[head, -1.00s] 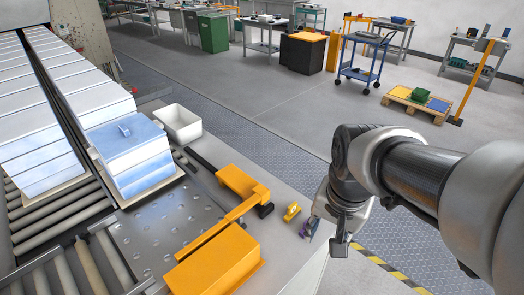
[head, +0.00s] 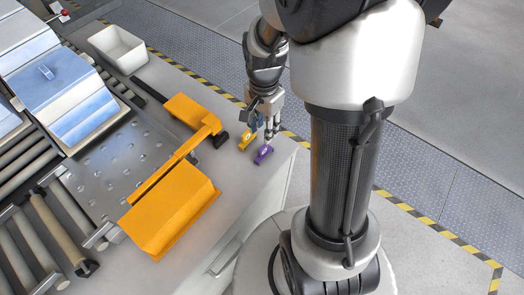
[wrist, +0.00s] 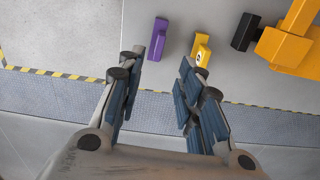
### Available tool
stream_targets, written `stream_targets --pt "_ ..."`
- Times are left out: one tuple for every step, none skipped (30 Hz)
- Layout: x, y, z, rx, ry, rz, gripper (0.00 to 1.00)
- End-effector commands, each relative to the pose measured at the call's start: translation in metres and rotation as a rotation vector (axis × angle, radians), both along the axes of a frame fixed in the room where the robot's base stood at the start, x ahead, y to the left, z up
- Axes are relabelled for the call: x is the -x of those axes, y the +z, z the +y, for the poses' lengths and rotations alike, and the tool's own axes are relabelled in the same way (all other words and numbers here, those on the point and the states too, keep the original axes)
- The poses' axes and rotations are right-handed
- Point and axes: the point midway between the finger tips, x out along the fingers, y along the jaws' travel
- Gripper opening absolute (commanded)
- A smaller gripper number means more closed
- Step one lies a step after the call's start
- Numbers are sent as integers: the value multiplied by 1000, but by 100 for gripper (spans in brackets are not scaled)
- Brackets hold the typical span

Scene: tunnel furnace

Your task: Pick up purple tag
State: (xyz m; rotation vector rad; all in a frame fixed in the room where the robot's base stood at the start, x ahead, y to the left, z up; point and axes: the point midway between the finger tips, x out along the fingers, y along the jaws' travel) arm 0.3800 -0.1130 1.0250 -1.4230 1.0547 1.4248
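The purple tag (head: 263,154) lies on the grey counter near its right edge in the head view. In the wrist view the purple tag (wrist: 157,39) lies beyond the fingertips, in line with the gap between them and nearer the left finger. My gripper (head: 262,126) is above the counter close behind the purple tag. In the wrist view my gripper (wrist: 155,62) has its two fingers spread apart with nothing between them.
A yellow tag (head: 245,141) lies just left of the purple one; it also shows in the wrist view (wrist: 201,51). An orange machine arm and box (head: 168,219) stand on the counter to the left. A white bin (head: 117,49) is at the back left.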

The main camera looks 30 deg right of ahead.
Motion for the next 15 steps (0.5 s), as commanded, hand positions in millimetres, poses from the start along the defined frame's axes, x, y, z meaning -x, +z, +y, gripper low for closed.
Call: stream_targets --pt "1 -15 0 -1 1 3 33" --pt "1 -20 1 -1 1 3 33" --pt "1 -27 0 -1 1 3 33" --pt "0 -31 0 0 1 2 33" --pt "0 -34 0 0 1 2 33" --pt "0 -38 0 -1 1 1 33" --pt "0 -40 0 -1 1 1 33" --pt "0 -42 0 0 1 0 33" --pt "0 -43 0 0 1 0 33" --pt "0 -44 0 0 1 0 33" --pt "0 -45 0 0 1 0 33" --pt "0 -47 1 0 1 0 33" --pt "1 -49 1 0 1 0 33" --pt "1 -51 1 0 1 1 33" --pt "2 -56 2 -1 1 1 33"
